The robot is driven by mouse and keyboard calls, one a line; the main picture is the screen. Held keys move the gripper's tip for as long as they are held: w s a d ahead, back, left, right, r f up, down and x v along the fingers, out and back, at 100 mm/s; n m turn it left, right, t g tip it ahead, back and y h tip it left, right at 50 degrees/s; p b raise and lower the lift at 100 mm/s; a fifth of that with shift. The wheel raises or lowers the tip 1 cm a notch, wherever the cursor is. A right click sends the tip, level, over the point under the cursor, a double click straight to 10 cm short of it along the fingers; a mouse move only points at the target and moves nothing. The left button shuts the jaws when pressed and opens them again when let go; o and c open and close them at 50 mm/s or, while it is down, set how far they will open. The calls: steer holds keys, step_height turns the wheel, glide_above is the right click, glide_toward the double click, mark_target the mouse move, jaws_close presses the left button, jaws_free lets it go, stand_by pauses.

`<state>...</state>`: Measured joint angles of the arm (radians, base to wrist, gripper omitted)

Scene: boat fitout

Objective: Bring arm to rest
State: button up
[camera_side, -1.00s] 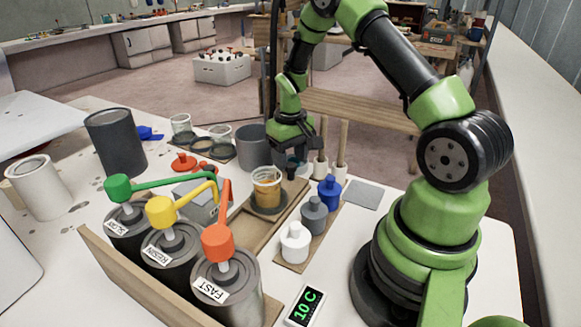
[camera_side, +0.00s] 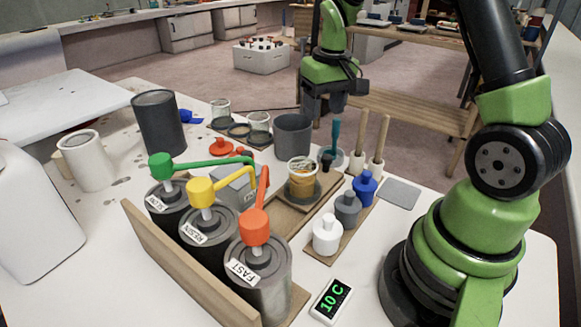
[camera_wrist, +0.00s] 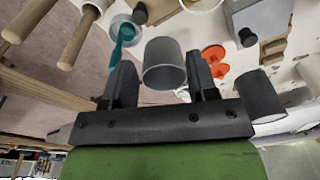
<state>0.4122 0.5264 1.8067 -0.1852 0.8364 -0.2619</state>
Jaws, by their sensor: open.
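My gripper (camera_side: 337,103) is raised above the far side of the table, over the area of the grey cup and the teal stirrer. In the wrist view my gripper (camera_wrist: 163,85) has its two fingers spread apart with nothing held between them. The grey cup (camera_wrist: 165,68) shows beyond the fingers, apart from them. My green and black arm reaches up out of the top of the side view.
Below stand a cup with amber liquid (camera_side: 301,184), a teal stirrer (camera_side: 335,137), the grey cup (camera_side: 292,137) and two wooden-handled tools (camera_side: 368,143). Three labelled pump cans (camera_side: 258,275) stand in front. A display (camera_side: 331,300) reads 10 C. Air around my gripper is clear.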

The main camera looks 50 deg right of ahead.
steer(key=s+a+r+t, duration=0.3)
steer(key=s+a+r, duration=0.3)
steer(key=a+r, duration=0.4)
steer(key=s+a+r+t+y, duration=0.1)
steer(key=s+a+r, duration=0.1)
steer(key=s, duration=0.3)
steer(key=s+a+r+t+y, duration=0.1)
steer(key=s+a+t, duration=0.1)
steer(key=s, duration=0.3)
steer(key=shift+a+r+n, duration=0.3)
steer(key=shift+a+r, duration=0.1)
steer(key=shift+a, duration=0.4)
